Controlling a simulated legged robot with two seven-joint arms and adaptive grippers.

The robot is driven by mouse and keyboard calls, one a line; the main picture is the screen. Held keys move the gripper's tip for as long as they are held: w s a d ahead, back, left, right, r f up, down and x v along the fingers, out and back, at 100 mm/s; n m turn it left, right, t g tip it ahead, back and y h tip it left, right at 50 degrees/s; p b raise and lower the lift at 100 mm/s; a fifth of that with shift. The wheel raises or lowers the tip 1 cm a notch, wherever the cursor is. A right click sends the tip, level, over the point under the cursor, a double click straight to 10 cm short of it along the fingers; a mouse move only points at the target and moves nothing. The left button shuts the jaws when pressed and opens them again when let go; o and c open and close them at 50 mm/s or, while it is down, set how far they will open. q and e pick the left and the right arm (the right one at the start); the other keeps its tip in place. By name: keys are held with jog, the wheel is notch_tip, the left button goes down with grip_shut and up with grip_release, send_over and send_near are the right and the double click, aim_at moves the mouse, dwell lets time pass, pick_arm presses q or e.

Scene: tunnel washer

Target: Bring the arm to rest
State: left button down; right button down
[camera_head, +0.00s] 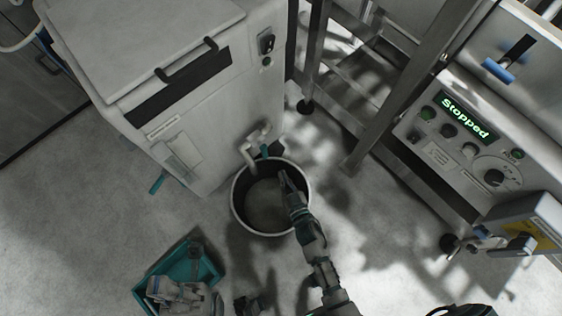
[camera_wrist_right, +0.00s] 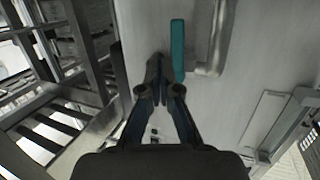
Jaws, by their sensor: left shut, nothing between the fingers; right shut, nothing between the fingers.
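My right arm reaches up from the bottom of the head view. Its gripper (camera_head: 284,177) is shut and empty, seen over the dark round bucket (camera_head: 236,212). In the right wrist view its fingertips (camera_wrist_right: 158,66) meet just left of a teal valve handle (camera_wrist_right: 178,48); whether they touch it is unclear. The handle also shows in the head view (camera_head: 264,152), below a pipe on the white cabinet (camera_head: 200,110). A dark part that seems to be my left gripper (camera_head: 247,304) shows at the bottom edge, partly cut off; I see nothing held in it.
A teal bin (camera_head: 208,271) with grey parts in or over it stands at lower left. A metal frame (camera_head: 375,125) stands right of the cabinet. The control panel (camera_head: 465,140) at right reads "Stopped". Bare floor lies left of the bucket.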

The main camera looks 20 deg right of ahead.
jog(key=shift+s, duration=0.4)
jog(key=shift+r, duration=0.1)
